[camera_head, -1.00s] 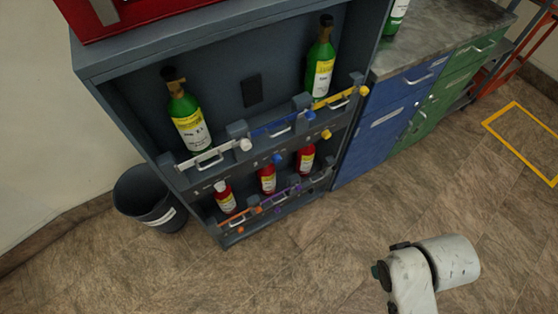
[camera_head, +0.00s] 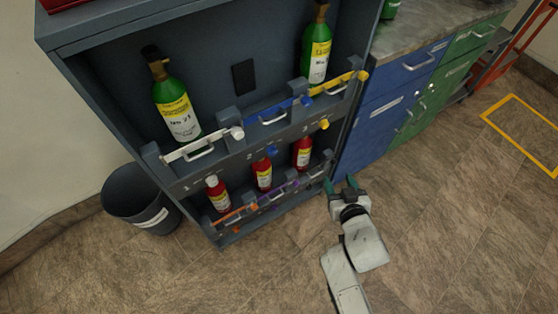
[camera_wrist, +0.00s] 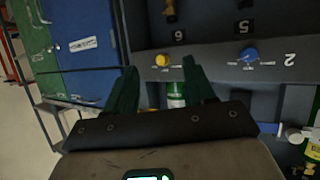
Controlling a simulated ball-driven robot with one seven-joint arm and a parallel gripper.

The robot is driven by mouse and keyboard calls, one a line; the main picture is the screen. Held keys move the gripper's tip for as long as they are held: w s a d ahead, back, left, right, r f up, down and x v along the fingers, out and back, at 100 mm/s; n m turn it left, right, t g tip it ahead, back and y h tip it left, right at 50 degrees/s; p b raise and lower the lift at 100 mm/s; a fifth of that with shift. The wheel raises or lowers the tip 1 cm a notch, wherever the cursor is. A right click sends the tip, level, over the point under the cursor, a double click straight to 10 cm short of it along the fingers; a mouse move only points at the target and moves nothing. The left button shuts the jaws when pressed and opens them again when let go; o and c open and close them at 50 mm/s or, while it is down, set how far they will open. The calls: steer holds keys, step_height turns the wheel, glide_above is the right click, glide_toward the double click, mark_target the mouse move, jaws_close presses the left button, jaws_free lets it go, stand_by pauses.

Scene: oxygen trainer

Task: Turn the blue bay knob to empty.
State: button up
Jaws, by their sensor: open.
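The blue bay knob (camera_head: 272,151) is on the upper shelf's front face, below the blue bar (camera_head: 280,111) of the empty middle bay. In the wrist view the blue knob (camera_wrist: 249,54) sits right of the fingers, beside a label "2". Its pointing direction is too small to tell. My gripper (camera_head: 339,181) is open and empty, low and right of the knob, near the rack's right edge. In the wrist view my gripper (camera_wrist: 158,67) has the yellow knob (camera_wrist: 162,60) between its fingertips in the picture, and I see no contact.
Green bottles stand in the left bay (camera_head: 177,110) and right bay (camera_head: 317,55). Several red bottles (camera_head: 263,174) stand below, behind orange and purple bars. A blue cabinet (camera_head: 385,115) is right of the rack and a bin (camera_head: 140,200) is left. The floor in front is clear.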

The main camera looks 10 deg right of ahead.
steer(key=w+a+n+t+y+b, duration=0.1)
steer(key=w+a+n+t+y, duration=0.15)
steer(key=a, duration=0.25)
steer(key=n+t+y+b, duration=0.1)
steer(key=n+y, duration=0.1)
steer(key=y, duration=0.3)
glide_toward(274, 154)
steer(key=shift+b+x, duration=3.2)
steer(key=shift+x, duration=1)
steer(key=shift+r, duration=0.1)
jaws_close()
